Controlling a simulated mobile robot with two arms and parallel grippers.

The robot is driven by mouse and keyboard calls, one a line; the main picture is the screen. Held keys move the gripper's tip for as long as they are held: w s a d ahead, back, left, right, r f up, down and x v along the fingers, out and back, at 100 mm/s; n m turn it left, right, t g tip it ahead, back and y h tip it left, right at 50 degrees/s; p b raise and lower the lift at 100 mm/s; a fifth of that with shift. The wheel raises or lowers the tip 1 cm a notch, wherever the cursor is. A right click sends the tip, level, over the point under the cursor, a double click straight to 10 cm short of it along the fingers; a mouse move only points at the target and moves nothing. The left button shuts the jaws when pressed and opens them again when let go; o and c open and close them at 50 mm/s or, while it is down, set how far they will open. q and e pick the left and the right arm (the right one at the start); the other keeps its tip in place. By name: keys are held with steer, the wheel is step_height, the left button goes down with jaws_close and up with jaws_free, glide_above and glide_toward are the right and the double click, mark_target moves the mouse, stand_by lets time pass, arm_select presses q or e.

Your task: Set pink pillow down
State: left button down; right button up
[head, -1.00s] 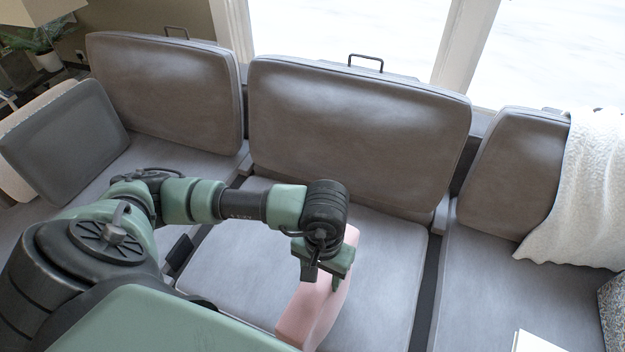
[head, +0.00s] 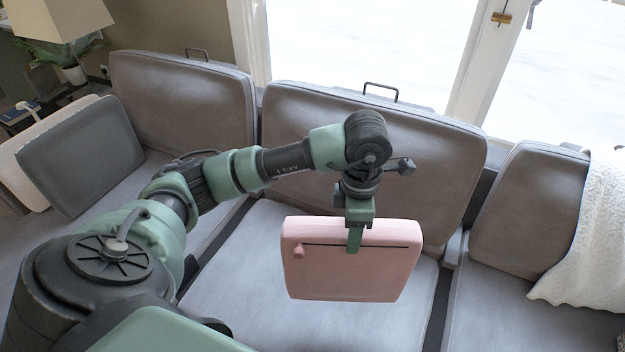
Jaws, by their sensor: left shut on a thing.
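The pink pillow (head: 385,276) is a flat, boxy cushion in the middle of the head view, its broad face turned toward me. My left gripper (head: 354,238) is shut on the pink pillow at its top edge, with one finger showing on the near face. The pillow hangs roughly upright in front of the middle sofa backrest, over the middle seat cushion (head: 235,290). I cannot tell whether its lower edge touches the seat. My right gripper is not in view.
The grey sofa has a middle backrest (head: 430,150) behind the pillow. A grey pillow (head: 80,155) leans at the left end, and a white throw (head: 590,240) drapes over the right side. The seat left of the pink pillow is bare.

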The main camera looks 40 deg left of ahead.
arm_select(q)
steer(key=r+n, duration=0.1)
steer(key=n, duration=0.1)
steer(key=w+r+n, duration=0.1)
steer(key=n, duration=0.1)
steer(key=w+r+n, duration=0.1)
steer(key=n, duration=0.1)
steer(key=shift+a+r, duration=0.3)
steer(key=n, duration=0.1)
steer(key=r+n, duration=0.1)
steer(key=shift+w+a+r+n, duration=0.1)
steer(key=shift+w+r+n, duration=0.05)
steer(key=shift+w+n, duration=0.2)
steer(key=shift+f, duration=0.35)
step_height(320, 180, down, 19)
steer(key=shift+f, duration=0.1)
steer(key=c, duration=0.6)
jaws_free()
steer(key=shift+f, duration=0.1)
